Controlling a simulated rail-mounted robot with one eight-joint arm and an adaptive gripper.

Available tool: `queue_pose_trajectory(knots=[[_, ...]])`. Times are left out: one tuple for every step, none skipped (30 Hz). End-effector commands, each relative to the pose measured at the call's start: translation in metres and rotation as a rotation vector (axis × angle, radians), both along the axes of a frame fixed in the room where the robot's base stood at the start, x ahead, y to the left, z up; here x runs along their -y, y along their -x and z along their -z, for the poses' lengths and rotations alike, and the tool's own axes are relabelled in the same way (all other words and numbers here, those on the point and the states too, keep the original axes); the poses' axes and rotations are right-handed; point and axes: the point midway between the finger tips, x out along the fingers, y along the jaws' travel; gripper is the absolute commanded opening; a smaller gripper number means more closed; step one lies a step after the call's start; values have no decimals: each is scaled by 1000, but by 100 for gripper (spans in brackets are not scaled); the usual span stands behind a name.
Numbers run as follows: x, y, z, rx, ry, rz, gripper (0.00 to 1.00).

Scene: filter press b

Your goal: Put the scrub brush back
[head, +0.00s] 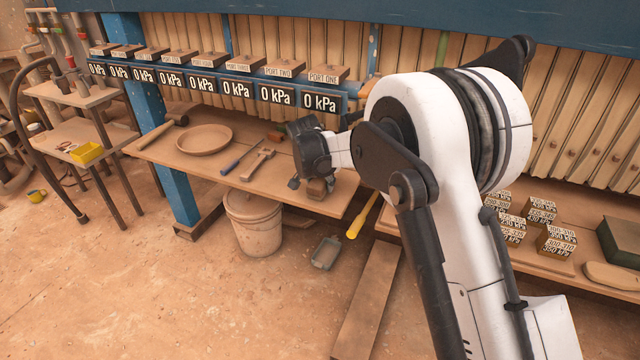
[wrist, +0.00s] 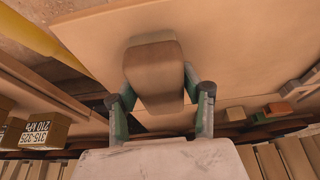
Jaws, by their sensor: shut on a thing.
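The scrub brush (head: 321,187) is a brown, rounded block at the right end of the wooden shelf (head: 330,206). It also shows in the wrist view (wrist: 156,75), between the two green-and-grey fingers. My gripper (head: 308,182) points down over the shelf and is shut on the brush; it also shows in the wrist view (wrist: 162,95). I cannot tell whether the brush touches the shelf or is held just above it. The gripper body hides part of the brush in the head view.
On the shelf lie a round pan (head: 204,139), a blue-handled tool (head: 238,160), a wrench (head: 258,164) and a mallet (head: 160,130). A bucket (head: 252,226) and a scoop (head: 326,252) are below. Gauge displays (head: 236,90) run above. Labelled blocks (head: 510,228) stand at right.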

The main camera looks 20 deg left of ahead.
Motion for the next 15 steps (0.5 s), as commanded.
queue_pose_trajectory(knots=[[0,0,2,0,0,0,16],[0,0,3,0,0,0,16],[0,0,3,0,0,0,45],[0,0,2,0,0,0,49],[0,0,2,0,0,0,53],[0,0,2,0,0,0,58],[0,0,2,0,0,0,60],[0,0,2,0,0,0,60],[0,0,2,0,0,0,60],[0,0,2,0,0,0,60],[0,0,2,0,0,0,60],[0,0,2,0,0,0,60],[0,0,2,0,0,0,60],[0,0,2,0,0,0,60],[0,0,1,0,0,0,60]])
